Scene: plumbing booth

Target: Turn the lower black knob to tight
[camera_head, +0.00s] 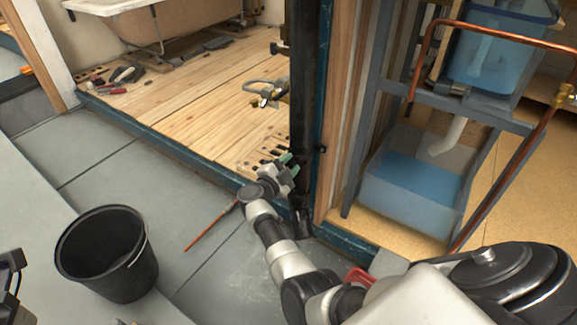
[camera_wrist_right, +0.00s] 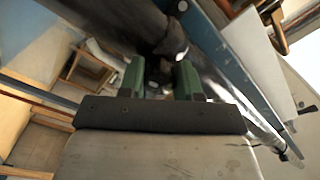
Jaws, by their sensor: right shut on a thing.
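My right gripper (camera_head: 289,165) has green fingertips and is at the dark upright post (camera_head: 303,85) in the middle of the head view. In the right wrist view its green fingers (camera_wrist_right: 160,78) stand on either side of a small dark part, which I take to be the lower black knob (camera_wrist_right: 164,66). They are shut on it; the fingers hide much of it. A dark pipe (camera_wrist_right: 128,20) runs just beyond the fingertips. A small black knob-like part (camera_head: 321,149) sticks out from the post's right side. Dark parts at the lower left edge may be my left gripper, cut off.
A black bucket (camera_head: 107,254) stands on the grey floor at lower left.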

